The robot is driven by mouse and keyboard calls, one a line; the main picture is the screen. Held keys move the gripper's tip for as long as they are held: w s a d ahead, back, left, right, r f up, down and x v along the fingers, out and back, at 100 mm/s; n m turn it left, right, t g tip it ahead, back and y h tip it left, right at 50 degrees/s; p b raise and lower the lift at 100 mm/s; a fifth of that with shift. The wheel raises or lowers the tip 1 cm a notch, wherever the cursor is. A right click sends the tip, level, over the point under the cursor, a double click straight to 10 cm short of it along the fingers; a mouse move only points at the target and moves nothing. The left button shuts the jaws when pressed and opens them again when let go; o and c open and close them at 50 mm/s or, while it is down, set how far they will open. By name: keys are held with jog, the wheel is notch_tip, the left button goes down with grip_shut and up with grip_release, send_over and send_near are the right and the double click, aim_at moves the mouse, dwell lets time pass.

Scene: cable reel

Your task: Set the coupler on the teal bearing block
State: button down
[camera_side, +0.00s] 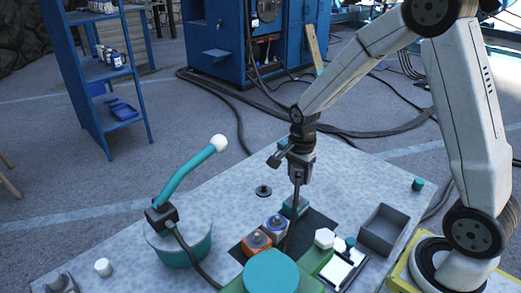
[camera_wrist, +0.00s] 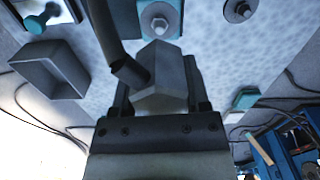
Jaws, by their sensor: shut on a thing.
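My gripper (camera_wrist: 158,92) is shut on the coupler (camera_wrist: 162,70), a grey faceted piece between the two fingers in the wrist view. A dark cable (camera_wrist: 100,25) runs into the coupler's side. In the side view my gripper (camera_side: 301,170) hangs above the table, and the cable (camera_side: 293,222) drops from it. The teal bearing block (camera_side: 289,208) stands below my gripper, partly hidden by the cable. In the wrist view the teal block (camera_wrist: 178,16) lies beyond the coupler, with a round grey washer and pale bolt on it. The coupler looks apart from the block.
A grey open box (camera_side: 380,232) stands right of the block. Orange-topped (camera_side: 256,243) and blue-topped (camera_side: 275,227) pieces stand at the front. A teal drum (camera_side: 180,250) with a curved teal arm is at left. A dark disc (camera_side: 263,190) lies behind. The back of the table is mostly clear.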

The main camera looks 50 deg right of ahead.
aim_at(297, 195)
jog(key=shift+f, duration=3.4)
grip_release()
jog(key=shift+r, duration=3.85)
